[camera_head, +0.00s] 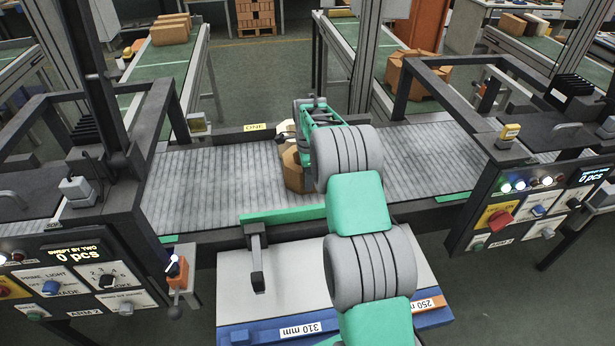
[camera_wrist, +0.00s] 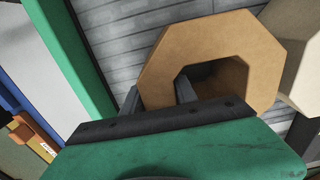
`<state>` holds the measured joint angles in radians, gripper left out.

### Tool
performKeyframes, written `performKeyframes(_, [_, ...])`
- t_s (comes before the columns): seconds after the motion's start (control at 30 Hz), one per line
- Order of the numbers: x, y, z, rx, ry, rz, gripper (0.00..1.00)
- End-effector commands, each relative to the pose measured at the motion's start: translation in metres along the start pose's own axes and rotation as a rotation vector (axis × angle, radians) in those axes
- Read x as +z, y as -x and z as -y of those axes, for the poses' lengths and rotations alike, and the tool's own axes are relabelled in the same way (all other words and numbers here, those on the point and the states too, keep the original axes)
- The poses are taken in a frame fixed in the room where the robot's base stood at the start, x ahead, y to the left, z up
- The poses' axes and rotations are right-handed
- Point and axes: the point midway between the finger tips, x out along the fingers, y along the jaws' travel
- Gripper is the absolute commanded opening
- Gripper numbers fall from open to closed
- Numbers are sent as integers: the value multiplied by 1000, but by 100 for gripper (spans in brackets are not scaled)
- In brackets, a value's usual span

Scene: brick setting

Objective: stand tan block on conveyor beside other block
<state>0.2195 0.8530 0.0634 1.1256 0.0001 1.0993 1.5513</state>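The tan block (camera_wrist: 215,35) is a hollow, many-sided ring with its opening facing the wrist camera. In the head view the tan block (camera_head: 293,172) shows beside my arm, over the conveyor (camera_head: 200,185); its lower contact is hard to judge. My gripper (camera_wrist: 158,95) has one finger inside the opening and one outside. The near wall fills the gap, so it looks shut on that wall. The other block (camera_wrist: 303,62), cream coloured, is close on the right in the wrist view. In the head view the cream block (camera_head: 286,130) is partly hidden by my arm.
A green edge strip (camera_head: 280,215) runs along the conveyor's near side. Dark machine frames with control panels (camera_head: 80,280) and (camera_head: 540,205) stand left and right. A pale board (camera_head: 290,285) with distance labels lies in front. The conveyor is clear to both sides.

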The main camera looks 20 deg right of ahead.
Motion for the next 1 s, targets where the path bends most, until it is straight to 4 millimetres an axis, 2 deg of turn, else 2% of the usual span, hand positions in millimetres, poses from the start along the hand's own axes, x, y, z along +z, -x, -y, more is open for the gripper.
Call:
performKeyframes(0.03, [0,0,0,0,0,0,40])
performKeyframes(0.2, [0,1,0,0,0,0,54])
performKeyframes(0.43, [0,2,0,0,0,0,54])
performKeyframes(0.57, [0,11,1,-3,0,0,54])
performKeyframes(0.67, [0,30,1,-6,0,0,54])
performKeyframes(0.9, [0,92,1,-5,0,0,54])
performKeyframes(1.0, [0,110,1,-3,0,0,54])
